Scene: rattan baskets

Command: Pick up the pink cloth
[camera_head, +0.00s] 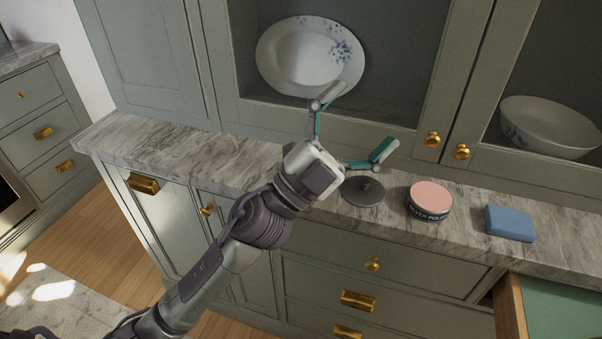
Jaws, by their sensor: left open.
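I see no separate pink cloth in the head view. The only pink thing is the flat round top of a tin (429,201) labelled as polish, on the marble counter; I cannot tell whether it is cloth or the tin's contents. My left gripper (358,124) is wide open and empty, with its green-and-grey fingers spread above the counter's back edge, up and left of the tin. It is apart from the tin. My right gripper is not in view.
A drawer (512,308) with green lining stands open at lower right. A patterned plate (310,57) and bowl (551,127) stand in the cabinet behind.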

